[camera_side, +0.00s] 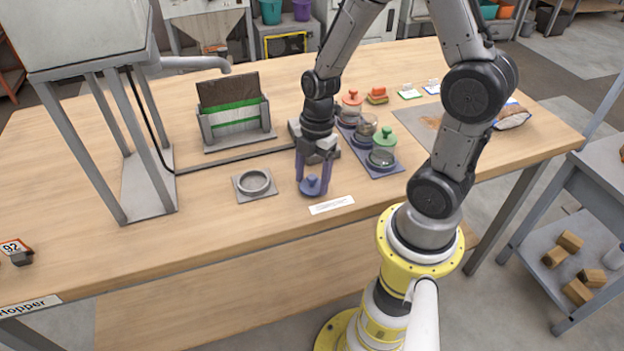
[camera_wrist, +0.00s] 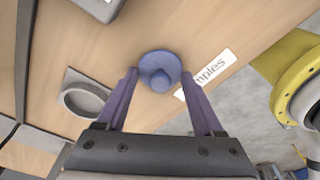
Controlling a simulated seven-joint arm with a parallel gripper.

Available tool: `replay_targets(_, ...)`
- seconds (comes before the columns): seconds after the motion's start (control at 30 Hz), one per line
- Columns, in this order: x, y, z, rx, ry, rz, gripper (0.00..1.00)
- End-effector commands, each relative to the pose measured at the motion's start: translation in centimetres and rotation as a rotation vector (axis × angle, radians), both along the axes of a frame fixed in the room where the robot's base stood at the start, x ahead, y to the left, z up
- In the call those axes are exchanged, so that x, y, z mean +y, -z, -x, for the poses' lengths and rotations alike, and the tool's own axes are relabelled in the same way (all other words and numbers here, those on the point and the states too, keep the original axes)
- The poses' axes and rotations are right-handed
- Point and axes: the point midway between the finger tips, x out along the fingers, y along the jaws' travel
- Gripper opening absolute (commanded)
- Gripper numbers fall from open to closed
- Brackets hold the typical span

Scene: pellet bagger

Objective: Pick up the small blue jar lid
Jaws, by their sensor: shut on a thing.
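The small blue jar lid (camera_side: 313,187) is a round disc with a knob on top, at the front middle of the table beside a white label strip. It also shows in the wrist view (camera_wrist: 160,72). My gripper (camera_side: 314,184) points down with its two purple-blue fingers on either side of the lid, shut on it. In the wrist view the fingertips (camera_wrist: 160,76) flank the lid's rim. The lid is at or very near the table top; I cannot tell whether it touches.
A grey square plate with a ring (camera_side: 254,184) lies left of the lid. A tray (camera_side: 385,168) of lidded jars stands behind right. The label strip (camera_side: 332,205) is close in front. A grey holder (camera_side: 235,124) and a hopper stand (camera_side: 150,190) are farther left. Bare table lies in front.

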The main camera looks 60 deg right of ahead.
Motion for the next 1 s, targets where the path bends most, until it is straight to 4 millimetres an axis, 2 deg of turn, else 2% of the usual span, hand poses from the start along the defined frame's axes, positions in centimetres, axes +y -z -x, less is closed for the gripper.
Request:
replay_targets(0.17, 0.0, -1.6, -0.1, -0.006, -0.001, 0.002, 0.17)
replay_targets(0.27, 0.0, -3.2, 0.0, -0.008, -0.002, 0.004, 0.17)
replay_targets(0.57, 0.8, -9.3, 5.2, -0.012, 0.002, 0.004, 0.17)
replay_targets(0.8, 1.6, -11.1, 10.1, -0.007, 0.002, 0.003, 0.17)
replay_targets(1.0, 2.1, -12.2, 12.6, -0.005, 0.002, 0.002, 0.17)
